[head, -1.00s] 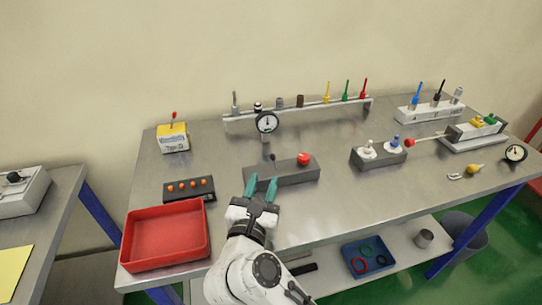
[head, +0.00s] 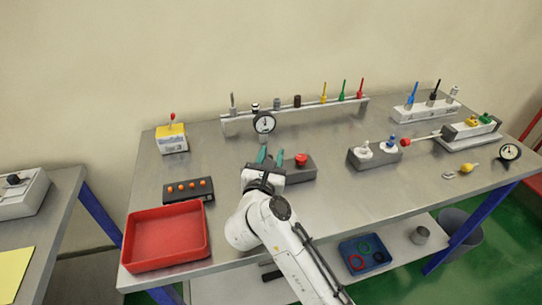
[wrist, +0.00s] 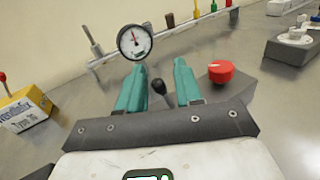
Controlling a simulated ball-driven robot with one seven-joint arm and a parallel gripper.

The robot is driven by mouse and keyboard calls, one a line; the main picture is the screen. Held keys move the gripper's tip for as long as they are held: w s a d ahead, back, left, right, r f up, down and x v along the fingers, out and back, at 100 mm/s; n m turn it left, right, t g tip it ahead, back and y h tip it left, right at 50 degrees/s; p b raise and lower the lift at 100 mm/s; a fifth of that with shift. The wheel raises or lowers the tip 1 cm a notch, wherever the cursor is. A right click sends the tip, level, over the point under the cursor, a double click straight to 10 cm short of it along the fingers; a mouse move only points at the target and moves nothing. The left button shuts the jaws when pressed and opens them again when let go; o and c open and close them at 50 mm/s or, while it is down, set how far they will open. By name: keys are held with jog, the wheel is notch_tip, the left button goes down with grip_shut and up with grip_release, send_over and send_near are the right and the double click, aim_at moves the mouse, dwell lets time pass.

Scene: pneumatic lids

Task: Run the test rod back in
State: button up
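A thin rod with a red ball end (head: 406,142) sticks out to the left from a grey block (head: 462,131) at the right of the bench. A grey control box (head: 303,172) with a red knob (head: 301,159) stands mid-bench; the knob also shows in the wrist view (wrist: 221,72). A lever with a black ball knob (wrist: 157,87) shows between my fingers in the wrist view; in the head view my gripper hides it. My gripper (head: 271,155) has two teal fingers, apart, one on each side of the black knob (wrist: 160,66). I cannot tell whether they touch it.
A round gauge (head: 264,123) stands just behind the box. A grey block with two fittings (head: 375,154) is to the right, with bare bench between.

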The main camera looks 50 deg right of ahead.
grip_shut()
